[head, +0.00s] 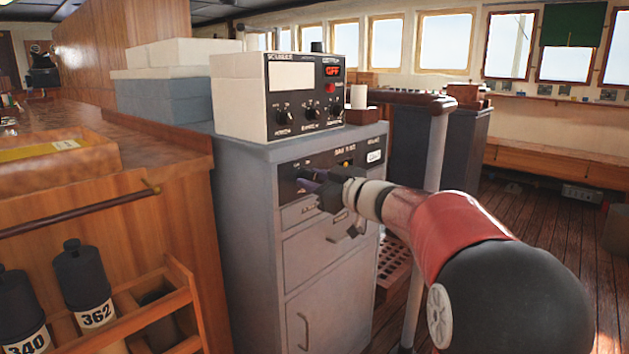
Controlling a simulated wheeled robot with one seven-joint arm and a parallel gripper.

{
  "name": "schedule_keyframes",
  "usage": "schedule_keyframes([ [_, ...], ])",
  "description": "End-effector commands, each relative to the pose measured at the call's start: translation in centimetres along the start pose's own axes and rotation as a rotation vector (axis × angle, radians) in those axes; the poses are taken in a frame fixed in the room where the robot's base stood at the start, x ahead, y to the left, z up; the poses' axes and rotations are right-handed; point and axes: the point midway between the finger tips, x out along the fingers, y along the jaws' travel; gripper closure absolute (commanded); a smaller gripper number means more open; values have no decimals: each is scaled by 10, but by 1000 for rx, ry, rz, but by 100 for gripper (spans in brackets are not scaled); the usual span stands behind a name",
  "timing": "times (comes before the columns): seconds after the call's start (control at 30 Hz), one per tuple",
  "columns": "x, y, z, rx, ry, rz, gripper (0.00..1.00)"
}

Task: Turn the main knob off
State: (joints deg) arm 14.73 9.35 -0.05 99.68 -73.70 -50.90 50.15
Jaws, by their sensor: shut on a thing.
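A grey cabinet (243,210) has a dark control panel (371,142) across its upper front, with small white lettering and a yellow light. My gripper (306,182) is at the left part of this panel, with my arm reaching in from the lower right. It is shut on a knob there, which the fingers largely hide; its pointing direction cannot be read. On the cabinet stands a cream instrument box (238,95) with a black front, several black knobs and a red lit display (332,71) that appears to read "OFF".
A wooden counter (110,160) with a rail and a rack of numbered dark bottles (85,285) stands close on the left. A grey post (436,150) rises behind my arm. The wooden floor (545,210) is open at the right.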

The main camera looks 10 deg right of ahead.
Motion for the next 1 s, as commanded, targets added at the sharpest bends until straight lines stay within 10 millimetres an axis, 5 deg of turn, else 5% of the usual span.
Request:
schedule_keyframes([
  [0.47,0,-1,2,-139,6,2,91],
  [1.0,0,-2,4,-630,28,8,91],
])
